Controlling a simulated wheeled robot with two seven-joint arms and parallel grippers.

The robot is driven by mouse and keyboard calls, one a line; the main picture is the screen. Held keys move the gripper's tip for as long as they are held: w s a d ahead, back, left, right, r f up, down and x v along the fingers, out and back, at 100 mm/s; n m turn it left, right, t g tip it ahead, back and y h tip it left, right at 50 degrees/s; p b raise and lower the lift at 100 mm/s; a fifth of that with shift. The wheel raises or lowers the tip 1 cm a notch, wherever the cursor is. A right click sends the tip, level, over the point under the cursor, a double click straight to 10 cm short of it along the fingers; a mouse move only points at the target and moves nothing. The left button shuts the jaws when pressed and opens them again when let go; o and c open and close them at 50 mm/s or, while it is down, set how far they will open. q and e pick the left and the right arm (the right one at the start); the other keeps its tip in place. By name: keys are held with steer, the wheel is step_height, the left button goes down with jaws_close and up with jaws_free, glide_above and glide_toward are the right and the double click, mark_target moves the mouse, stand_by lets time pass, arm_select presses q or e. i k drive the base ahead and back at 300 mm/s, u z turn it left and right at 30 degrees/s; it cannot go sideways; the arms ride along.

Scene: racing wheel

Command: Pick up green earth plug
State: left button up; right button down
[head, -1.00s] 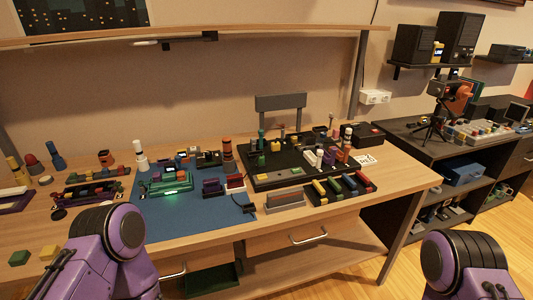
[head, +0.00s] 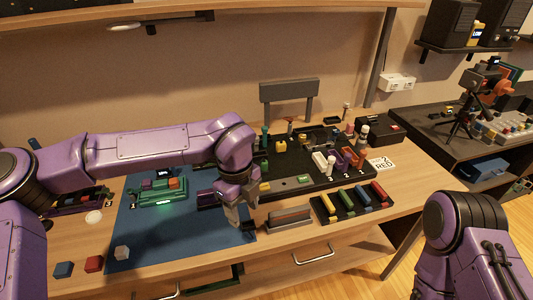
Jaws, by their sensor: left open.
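A small upright green peg (head: 265,136) stands at the left part of the black board; I cannot tell for sure that it is the earth plug. A green bar (head: 345,202) lies in the small black tray (head: 352,217) among yellow, blue and red bars. My left gripper (head: 243,222) points down over the right edge of the blue mat, left of a grey block. It is open, and I see nothing between its fingers. It is below and left of the green peg. My right gripper is out of view; only part of my right arm shows at lower right.
A lit green circuit board (head: 158,196) with blocks lies on the blue mat (head: 150,240). The black board (head: 300,182) holds several pegs and blocks. The mat's front is mostly clear.

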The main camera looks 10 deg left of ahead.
mark_target(264, 164)
steer(key=i, duration=0.85)
